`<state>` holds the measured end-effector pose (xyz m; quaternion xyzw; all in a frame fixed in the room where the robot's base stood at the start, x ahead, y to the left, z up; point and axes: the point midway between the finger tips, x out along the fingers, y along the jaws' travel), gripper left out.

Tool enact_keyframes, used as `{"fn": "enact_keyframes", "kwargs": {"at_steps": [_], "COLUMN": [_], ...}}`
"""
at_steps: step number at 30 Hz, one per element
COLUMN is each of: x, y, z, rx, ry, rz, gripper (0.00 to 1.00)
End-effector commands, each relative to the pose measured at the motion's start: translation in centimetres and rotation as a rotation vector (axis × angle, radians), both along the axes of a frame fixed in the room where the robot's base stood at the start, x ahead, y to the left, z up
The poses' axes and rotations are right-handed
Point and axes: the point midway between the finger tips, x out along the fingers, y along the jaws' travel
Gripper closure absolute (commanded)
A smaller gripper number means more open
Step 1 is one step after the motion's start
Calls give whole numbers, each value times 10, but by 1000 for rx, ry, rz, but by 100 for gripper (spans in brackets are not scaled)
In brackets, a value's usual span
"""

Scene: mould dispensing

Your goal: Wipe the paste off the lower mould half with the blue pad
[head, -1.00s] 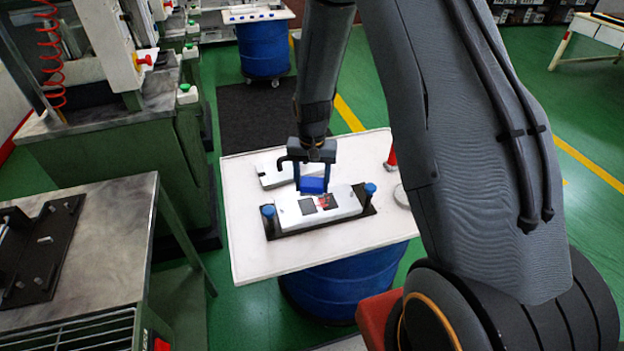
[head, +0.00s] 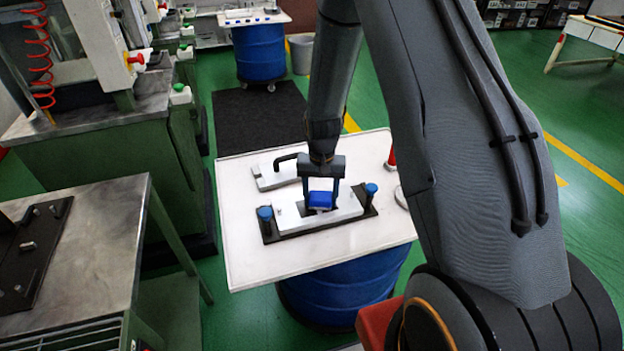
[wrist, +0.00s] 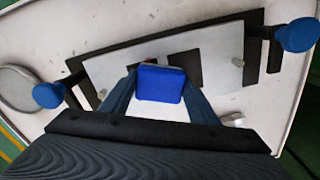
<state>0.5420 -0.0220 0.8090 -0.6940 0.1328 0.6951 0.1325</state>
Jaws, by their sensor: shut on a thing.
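My gripper (head: 321,203) is shut on the blue pad (head: 320,198), which also shows between the fingers in the wrist view (wrist: 160,84). The lower mould half (head: 291,222) is a pale metal block on a black base, with a blue-topped post at each end. The pad is over the middle of its top face; I cannot tell whether it touches. In the wrist view the lower mould half (wrist: 218,52) shows dark recesses beyond the pad. No paste shows clearly now; the pad and fingers hide part of the face.
A second pale metal block (head: 272,178) with a black handle lies behind on the white table (head: 250,258). A red object (head: 391,158) and a round grey disc (head: 402,197) are at the right. The table's front left is clear.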

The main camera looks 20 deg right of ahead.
Motion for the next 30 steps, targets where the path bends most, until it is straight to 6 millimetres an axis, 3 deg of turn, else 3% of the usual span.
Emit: {"fn": "enact_keyframes", "kwargs": {"at_steps": [13,30], "x": [1,0], "y": [-33,8], "z": [-3,-1], "rx": [0,0], "ry": [-1,-1], "rz": [13,-6], "gripper": [66,66]}}
